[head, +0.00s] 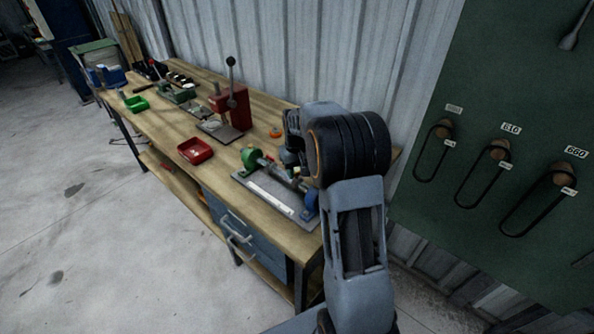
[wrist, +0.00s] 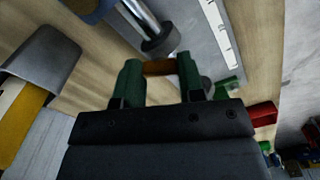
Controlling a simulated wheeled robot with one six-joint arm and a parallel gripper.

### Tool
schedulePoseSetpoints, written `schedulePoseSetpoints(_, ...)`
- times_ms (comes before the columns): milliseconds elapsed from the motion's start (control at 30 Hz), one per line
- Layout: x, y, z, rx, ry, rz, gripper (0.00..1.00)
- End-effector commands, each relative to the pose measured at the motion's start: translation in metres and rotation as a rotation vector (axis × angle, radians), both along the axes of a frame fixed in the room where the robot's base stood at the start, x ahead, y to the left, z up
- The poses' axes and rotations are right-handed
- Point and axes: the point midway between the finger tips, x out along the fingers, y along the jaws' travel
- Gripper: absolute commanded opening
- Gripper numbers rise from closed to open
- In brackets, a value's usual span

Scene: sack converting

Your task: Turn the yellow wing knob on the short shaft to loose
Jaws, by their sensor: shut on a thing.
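In the wrist view my gripper (wrist: 160,72) has its two green fingers on either side of a small orange-brown piece (wrist: 159,68), shut on it. The piece sits where the yellow wing knob could be, but it looks darker than yellow in the shade. A bright metal shaft (wrist: 140,17) with a dark collar (wrist: 160,42) lies just beyond the fingers. In the head view the fixture's grey base plate (head: 262,196) carries a green part (head: 250,157) and a blue part (head: 312,201). My wrist hides most of the shaft and the knob there.
A red tray (head: 195,150) and a red lever press (head: 232,105) stand left of the fixture on the wooden bench (head: 230,188). An orange ring-like item (head: 275,132) lies behind. A corrugated wall and a green board (head: 530,150) with hanging belts bound the bench.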

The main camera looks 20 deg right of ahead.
Motion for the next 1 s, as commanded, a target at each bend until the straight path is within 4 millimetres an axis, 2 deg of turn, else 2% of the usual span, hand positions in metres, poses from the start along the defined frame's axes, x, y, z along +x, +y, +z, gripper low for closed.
schedulePoseSetpoints(500,0.0002,-0.0002,0.0005,0.0,-0.002,0.369,0.12)
schedulePoseSetpoints(1000,0.0002,-0.0002,0.0007,-0.001,-0.002,0.473,0.12)
